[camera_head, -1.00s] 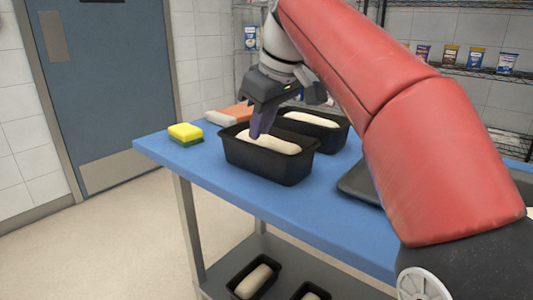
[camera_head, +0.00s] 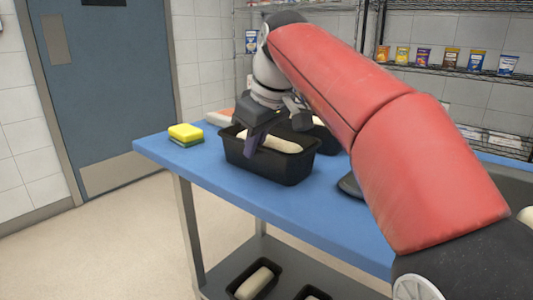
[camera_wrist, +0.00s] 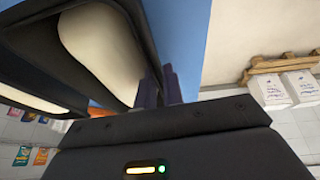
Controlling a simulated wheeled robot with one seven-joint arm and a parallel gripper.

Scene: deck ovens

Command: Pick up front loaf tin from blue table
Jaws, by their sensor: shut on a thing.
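The front loaf tin (camera_head: 266,166) is black and holds pale dough (camera_head: 272,142). It sits near the front edge of the blue table (camera_head: 222,186) in the head view, and looks upright. My gripper (camera_head: 254,146) is over the tin's near-left side, shut on its wall. In the wrist view the tin (camera_wrist: 137,42) is close beside the gripper fingers (camera_wrist: 163,88). I cannot tell whether the tin is clear of the table top. A second tin (camera_head: 328,137) with dough stands behind it, partly hidden by my gripper and arm.
A yellow and green sponge (camera_head: 186,134) lies left of the tins. A pale and orange item (camera_head: 221,117) lies behind. More dough tins (camera_head: 254,279) stand on the lower shelf. A dark tray (camera_head: 349,187) is at right, partly behind my arm. The table's front-left is clear.

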